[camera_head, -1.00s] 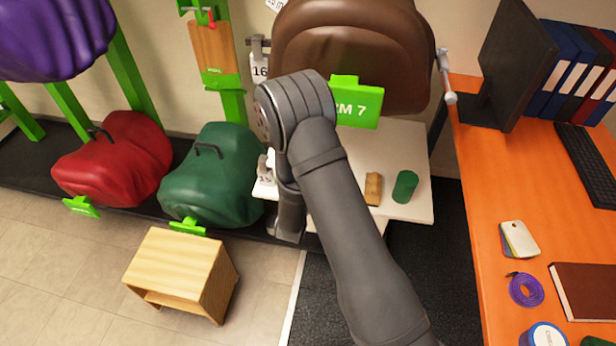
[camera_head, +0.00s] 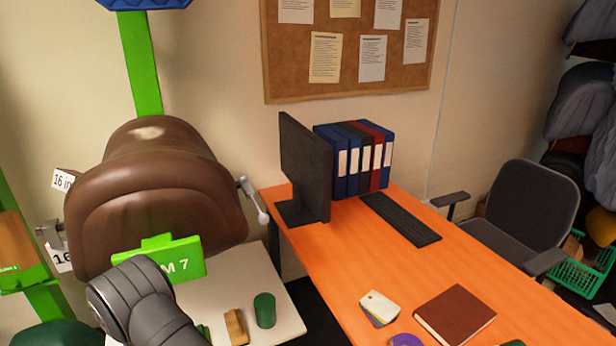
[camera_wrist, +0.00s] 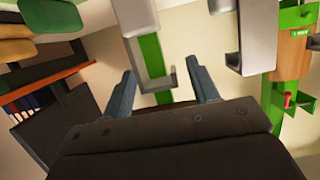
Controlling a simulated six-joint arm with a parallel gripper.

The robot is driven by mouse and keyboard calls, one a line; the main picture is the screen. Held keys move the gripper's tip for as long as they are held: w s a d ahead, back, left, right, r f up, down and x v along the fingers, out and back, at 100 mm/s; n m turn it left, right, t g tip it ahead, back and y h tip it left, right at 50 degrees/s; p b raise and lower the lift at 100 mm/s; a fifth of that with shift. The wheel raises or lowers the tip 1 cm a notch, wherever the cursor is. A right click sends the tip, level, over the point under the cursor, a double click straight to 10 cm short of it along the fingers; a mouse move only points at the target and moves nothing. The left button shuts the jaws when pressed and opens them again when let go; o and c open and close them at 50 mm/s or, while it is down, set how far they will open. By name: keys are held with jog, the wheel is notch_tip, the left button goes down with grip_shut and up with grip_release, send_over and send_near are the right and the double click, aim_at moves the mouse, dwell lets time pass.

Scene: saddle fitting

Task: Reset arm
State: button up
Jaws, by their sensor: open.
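My gripper (camera_wrist: 165,93) shows in the wrist view with its two fingers spread apart and nothing between them. Behind the fingers is a green post, with pale grey parts hanging at the top. In the head view my arm rises at the lower left, in front of a brown saddle (camera_head: 150,195). A green sign (camera_head: 185,262) ending in "M 7" stands in front of the saddle. My fingertips do not show in the head view.
A white table (camera_head: 240,295) holds a green cylinder (camera_head: 264,310) and a wooden block (camera_head: 236,326). The orange desk (camera_head: 330,270) holds a monitor (camera_head: 303,165), binders, a keyboard (camera_head: 401,220), a brown book (camera_head: 455,314) and colour cards (camera_head: 380,307). An office chair (camera_head: 525,215) stands at right.

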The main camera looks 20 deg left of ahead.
jog(key=shift+x, duration=1)
jog(key=shift+s+d+r, duration=0.1)
jog(key=shift+r, duration=1.7)
jog(key=shift+f, duration=0.1)
